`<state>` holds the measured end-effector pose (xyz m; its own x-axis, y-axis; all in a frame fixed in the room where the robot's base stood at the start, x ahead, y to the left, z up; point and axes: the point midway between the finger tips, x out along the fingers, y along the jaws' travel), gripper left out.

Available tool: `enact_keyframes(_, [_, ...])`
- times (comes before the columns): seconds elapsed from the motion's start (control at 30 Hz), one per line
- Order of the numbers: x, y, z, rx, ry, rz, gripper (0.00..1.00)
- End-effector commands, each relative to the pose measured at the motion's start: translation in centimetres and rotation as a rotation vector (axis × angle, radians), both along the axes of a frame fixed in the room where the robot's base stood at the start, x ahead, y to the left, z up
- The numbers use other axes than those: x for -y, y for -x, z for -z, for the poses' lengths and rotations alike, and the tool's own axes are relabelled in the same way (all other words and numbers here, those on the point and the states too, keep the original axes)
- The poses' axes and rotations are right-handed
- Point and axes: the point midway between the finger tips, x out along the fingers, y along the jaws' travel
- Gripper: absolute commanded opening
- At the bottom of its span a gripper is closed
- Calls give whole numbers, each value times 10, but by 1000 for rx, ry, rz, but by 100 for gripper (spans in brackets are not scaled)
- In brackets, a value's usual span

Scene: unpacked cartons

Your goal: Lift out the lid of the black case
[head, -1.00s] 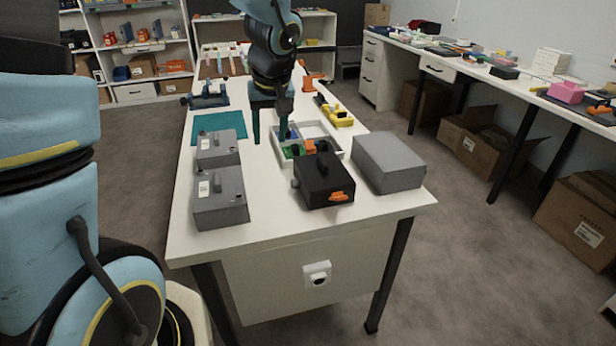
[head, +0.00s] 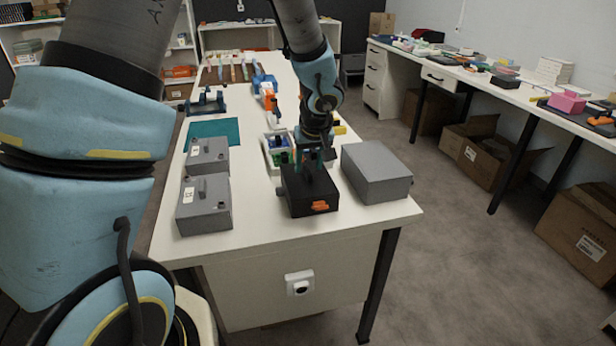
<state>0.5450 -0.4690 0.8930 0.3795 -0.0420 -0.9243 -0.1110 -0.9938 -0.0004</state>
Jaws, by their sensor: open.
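The black case (head: 312,201) stands on the white table near its front edge, with an orange latch (head: 320,206) on its front. Its dark lid (head: 293,181) appears to be in place on top. My gripper (head: 309,163) is open, pointing down, directly over the back part of the lid. Its teal fingers are close around or just above the raised dark handle. I cannot tell whether they touch it. The arm and fingers hide the back of the lid.
A plain grey box (head: 376,171) stands close to the right of the case. Two grey cases (head: 204,204) (head: 208,155) stand to the left. A tray (head: 270,165) of small parts lies behind the case, partly hidden by my arm. A teal mat (head: 214,131) lies farther back.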

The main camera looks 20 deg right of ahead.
Motion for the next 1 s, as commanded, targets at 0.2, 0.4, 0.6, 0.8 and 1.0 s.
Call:
enact_keyframes(0.2, [1, -6, 15, 0, 0, 0, 52])
enact_keyframes(0.4, [1, -6, 15, 1, 1, 0, 50])
enact_keyframes(0.6, [1, -6, 15, 1, 0, 0, 28])
enact_keyframes(0.8, [1, -6, 14, 1, 0, 0, 5])
enact_keyframes(1.0, [1, -6, 14, 1, 0, 0, 0])
